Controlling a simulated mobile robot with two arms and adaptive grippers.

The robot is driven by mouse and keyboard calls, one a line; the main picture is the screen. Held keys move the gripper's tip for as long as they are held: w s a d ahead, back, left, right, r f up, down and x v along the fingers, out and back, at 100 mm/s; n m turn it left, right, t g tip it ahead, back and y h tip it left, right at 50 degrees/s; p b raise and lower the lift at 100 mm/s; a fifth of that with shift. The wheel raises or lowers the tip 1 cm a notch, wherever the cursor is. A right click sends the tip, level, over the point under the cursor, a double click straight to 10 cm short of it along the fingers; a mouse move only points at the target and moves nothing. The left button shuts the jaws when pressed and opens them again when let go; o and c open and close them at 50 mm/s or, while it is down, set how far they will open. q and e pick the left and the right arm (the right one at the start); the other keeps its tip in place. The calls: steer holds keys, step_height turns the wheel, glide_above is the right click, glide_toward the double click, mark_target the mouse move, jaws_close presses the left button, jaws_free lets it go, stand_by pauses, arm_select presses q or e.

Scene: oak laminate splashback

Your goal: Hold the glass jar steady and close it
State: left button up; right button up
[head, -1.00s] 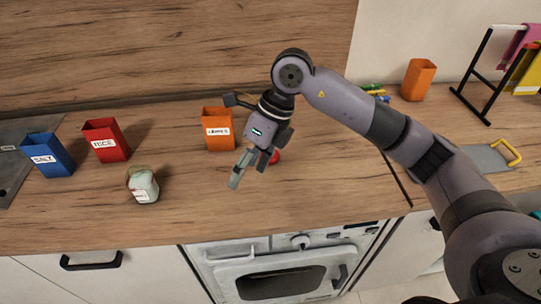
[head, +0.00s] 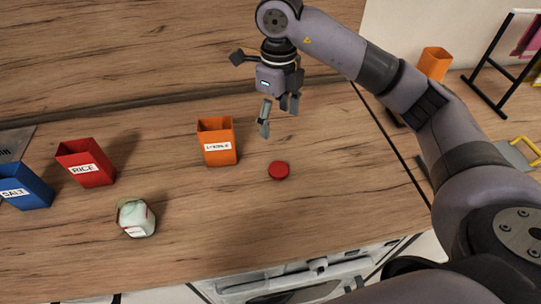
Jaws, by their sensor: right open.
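The glass jar (head: 136,219), pale with a label on its side, stands on the wooden counter at the lower left. Its top is partly hard to make out. A round red lid (head: 279,170) lies flat on the counter to the right of the jar, apart from it. My right gripper (head: 279,121) is open and empty, above the counter and behind the lid in the picture, touching neither lid nor jar. My left gripper is not in view.
An orange box (head: 217,142) stands between jar and gripper, farther back. A red box (head: 86,163) labelled RICE and a blue box (head: 25,187) labelled SALT stand at the left. Another orange container (head: 434,63) and a black rack (head: 500,66) are at the right. The oven (head: 300,283) is below the counter's front edge.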

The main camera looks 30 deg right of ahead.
steer(key=s, duration=0.1)
steer(key=p, duration=0.2)
glide_above(279, 169)
steer(key=f, duration=1.1)
steer(key=shift+a, duration=0.3)
steer(key=shift+f, duration=0.45)
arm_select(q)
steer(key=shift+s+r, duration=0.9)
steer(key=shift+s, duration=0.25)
arm_select(e)
steer(key=shift+d+f+p, duration=0.1)
steer(key=shift+f+p, duration=0.35)
steer(key=shift+f, duration=0.1)
steer(key=f, duration=0.1)
steer(key=f+p, duration=0.1)
steer(key=f, duration=0.1)
steer(key=shift+d+f, duration=0.2)
steer(key=shift+f, duration=0.4)
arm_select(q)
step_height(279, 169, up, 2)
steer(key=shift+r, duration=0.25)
